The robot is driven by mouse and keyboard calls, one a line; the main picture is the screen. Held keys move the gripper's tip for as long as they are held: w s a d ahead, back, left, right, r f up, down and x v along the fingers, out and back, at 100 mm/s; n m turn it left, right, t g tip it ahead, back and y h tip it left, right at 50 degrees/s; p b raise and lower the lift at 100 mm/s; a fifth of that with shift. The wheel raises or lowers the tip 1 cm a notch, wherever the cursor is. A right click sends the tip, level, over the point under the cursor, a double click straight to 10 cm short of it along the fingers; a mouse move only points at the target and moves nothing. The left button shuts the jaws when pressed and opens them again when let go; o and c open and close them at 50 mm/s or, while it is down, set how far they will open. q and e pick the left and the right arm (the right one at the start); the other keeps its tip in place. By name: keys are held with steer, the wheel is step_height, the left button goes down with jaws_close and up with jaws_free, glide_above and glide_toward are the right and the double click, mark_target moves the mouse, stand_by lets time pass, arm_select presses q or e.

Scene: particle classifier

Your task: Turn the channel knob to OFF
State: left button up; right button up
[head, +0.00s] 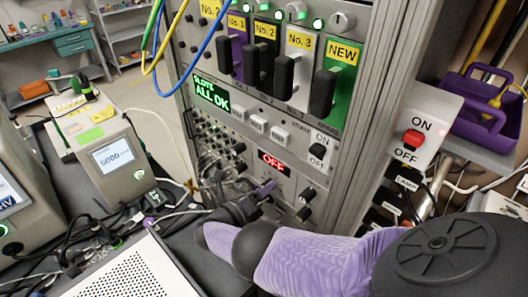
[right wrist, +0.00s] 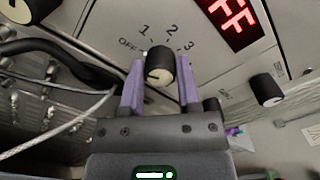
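The channel knob (right wrist: 160,66) is a black knob with a cream face on the grey panel. The labels OFF, 1, 2 and 3 arc around it in the right wrist view. The exact setting of its pointer is hard to tell. My right gripper (right wrist: 160,88) has its purple fingers on either side of the knob, with a visible gap at each side. In the head view the right gripper (head: 264,190) is at the lower panel and hides most of the knob area. The red display (head: 273,163) above reads OFF. My left gripper is not in view.
Another black knob (right wrist: 266,90) lies to the right. A dark cable (right wrist: 62,58) and a pale cable (right wrist: 60,130) run left of the gripper. The bench at left holds a meter (head: 115,160) and loose cables. A red ON/OFF switch (head: 412,140) is on the right.

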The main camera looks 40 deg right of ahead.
steer(key=o, duration=0.4)
steer(key=a, duration=0.6)
steer(key=s+a+b, duration=0.1)
steer(key=a, duration=0.3)
